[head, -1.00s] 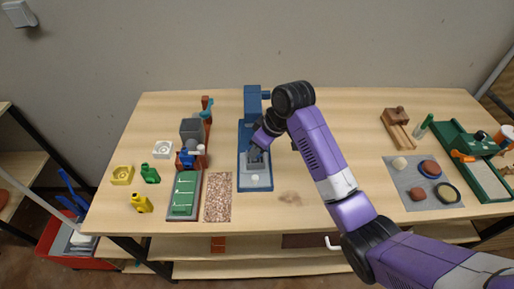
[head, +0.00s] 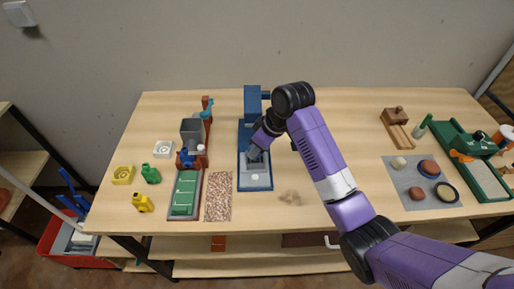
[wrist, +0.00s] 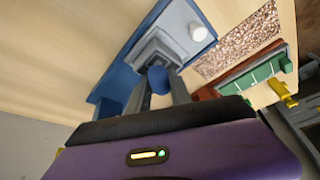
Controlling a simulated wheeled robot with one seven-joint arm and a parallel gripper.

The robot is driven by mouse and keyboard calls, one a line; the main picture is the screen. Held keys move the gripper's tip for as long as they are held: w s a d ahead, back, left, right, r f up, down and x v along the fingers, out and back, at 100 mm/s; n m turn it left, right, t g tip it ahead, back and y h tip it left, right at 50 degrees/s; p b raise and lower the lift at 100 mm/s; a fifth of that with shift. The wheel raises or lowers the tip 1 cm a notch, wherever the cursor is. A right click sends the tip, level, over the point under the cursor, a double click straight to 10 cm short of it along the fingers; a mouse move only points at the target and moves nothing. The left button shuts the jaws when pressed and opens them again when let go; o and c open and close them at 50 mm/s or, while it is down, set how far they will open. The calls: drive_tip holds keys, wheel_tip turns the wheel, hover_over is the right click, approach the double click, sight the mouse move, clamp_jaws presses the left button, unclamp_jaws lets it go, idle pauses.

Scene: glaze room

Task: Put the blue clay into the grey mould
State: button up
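The blue clay (wrist: 158,79) is a small rounded lump between the two fingertips of my gripper (wrist: 160,88) in the wrist view. The fingers touch it on both sides. The grey mould (wrist: 154,50) is a stepped block on the blue press, just beyond the clay in the wrist view. In the head view my gripper (head: 254,151) is over the press base, and the mould (head: 260,163) is partly hidden behind it. The clay cannot be made out in the head view. Whether the clay touches the mould is unclear.
The blue press column (head: 252,102) stands behind my gripper. A speckled strip (head: 218,197) and a green-topped tray (head: 185,195) lie to the left. A grey mat (head: 421,183) with several lumps lies to the right. The table between press and mat is mostly clear.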

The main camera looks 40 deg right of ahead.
drive_tip(key=o, duration=1.2)
drive_tip(key=b+v, duration=0.1)
drive_tip(key=v, duration=0.7)
drive_tip(key=shift+f, duration=0.1)
